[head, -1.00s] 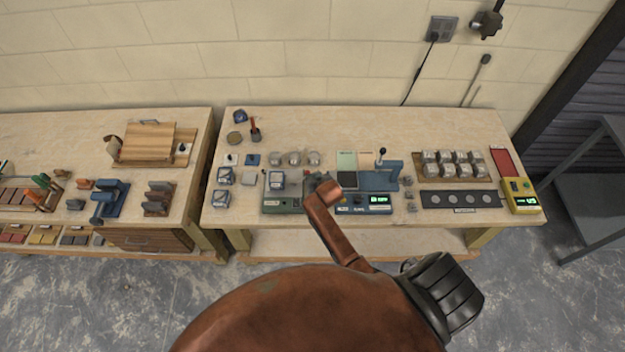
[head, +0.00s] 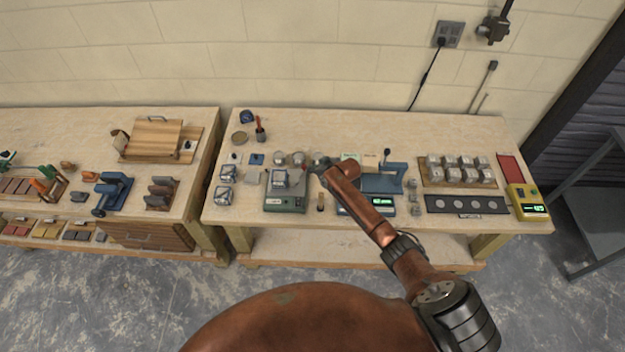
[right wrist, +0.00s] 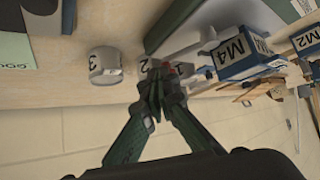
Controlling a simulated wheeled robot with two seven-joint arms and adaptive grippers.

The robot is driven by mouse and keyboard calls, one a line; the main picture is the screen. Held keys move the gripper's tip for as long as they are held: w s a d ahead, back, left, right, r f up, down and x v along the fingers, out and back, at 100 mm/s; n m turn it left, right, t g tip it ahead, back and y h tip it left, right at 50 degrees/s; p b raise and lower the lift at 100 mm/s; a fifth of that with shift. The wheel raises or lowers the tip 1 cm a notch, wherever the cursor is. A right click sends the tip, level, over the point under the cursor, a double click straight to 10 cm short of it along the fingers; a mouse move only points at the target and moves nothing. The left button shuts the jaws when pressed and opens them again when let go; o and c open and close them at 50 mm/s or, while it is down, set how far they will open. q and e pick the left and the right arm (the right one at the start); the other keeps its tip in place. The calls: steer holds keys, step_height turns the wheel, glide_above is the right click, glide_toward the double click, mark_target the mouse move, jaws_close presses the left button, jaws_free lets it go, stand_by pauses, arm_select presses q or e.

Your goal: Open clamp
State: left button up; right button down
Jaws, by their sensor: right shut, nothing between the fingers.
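A blue-and-grey cube mould (head: 281,180) sits on a green weighing device (head: 286,203) on the right bench. In the right wrist view the mould labelled M4 (right wrist: 243,58) shows with a grey metal piece (right wrist: 205,42) at its side, which may be its clamp; I cannot tell its state. My right gripper (head: 313,166) is just right of the mould, near its back edge. In the right wrist view its fingertips (right wrist: 162,72) are together, empty, beside the mould. My left gripper is out of view.
Grey numbered cups, one marked 3 (right wrist: 105,66), stand close to the fingers. A blue press (head: 383,180) stands to the right. Two other moulds (head: 227,185) stand left of the green device. A tray of grey cubes (head: 458,170) is further right.

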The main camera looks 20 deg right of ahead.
steer(key=shift+w+f, duration=0.1)
steer(key=shift+w, duration=0.25)
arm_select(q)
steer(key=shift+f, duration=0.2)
arm_select(e)
steer(key=shift+w, duration=0.1)
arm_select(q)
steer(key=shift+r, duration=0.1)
arm_select(e)
steer(key=shift+d, duration=0.1)
steer(key=shift+s+d, duration=0.2)
steer(key=shift+s, duration=0.1)
steer(key=shift+s+d+r+p, duration=0.15)
steer(key=shift+s+d+p, duration=0.35)
steer(key=shift+s, duration=0.1)
steer(key=shift+s+d+r+p, duration=0.15)
steer(key=shift+s+d+p, duration=0.25)
steer(key=shift+s, duration=0.2)
arm_select(q)
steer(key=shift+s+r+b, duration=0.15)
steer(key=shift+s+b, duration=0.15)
steer(key=shift+b, duration=0.45)
arm_select(e)
steer(key=s+d+r, duration=0.4)
steer(key=s+r, duration=0.2)
steer(key=shift+d+r, duration=0.25)
